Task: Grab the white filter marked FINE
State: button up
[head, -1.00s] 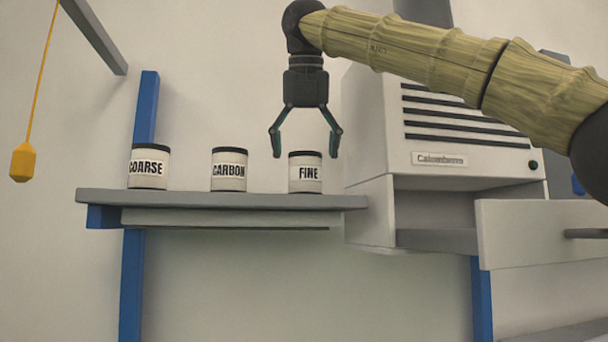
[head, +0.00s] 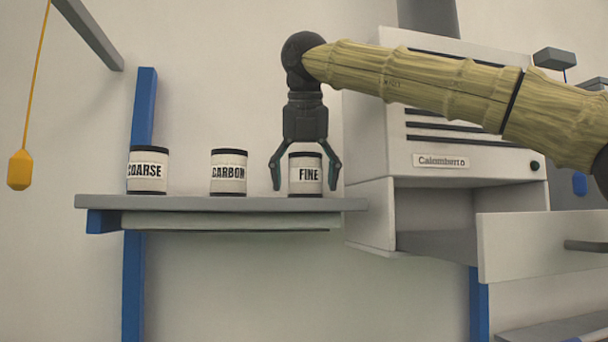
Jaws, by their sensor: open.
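The white filter marked FINE (head: 305,175) stands upright at the right part of the grey shelf (head: 200,203). It is a short cylinder with dark top and bottom rims. My gripper (head: 305,185) points straight down over it, open, with one finger to the left and one to the right of the filter. A small gap seems to show at each side; whether the fingers touch it I cannot tell. Two similar filters, CARBON (head: 229,173) and COARSE (head: 148,171), stand upright further left on the shelf.
A white machine (head: 430,140) with dark slots stands right of the shelf. Its drawer (head: 545,245) is pulled open at the lower right. A yellow pull handle (head: 20,170) hangs from a cord at the far left. Shelf space between the filters is clear.

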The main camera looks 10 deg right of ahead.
jog(key=shift+c, duration=0.5)
jog(key=shift+w+d, duration=0.1)
jog(key=c, duration=1)
jog(key=shift+c, duration=0.3)
jog(key=shift+r, duration=0.1)
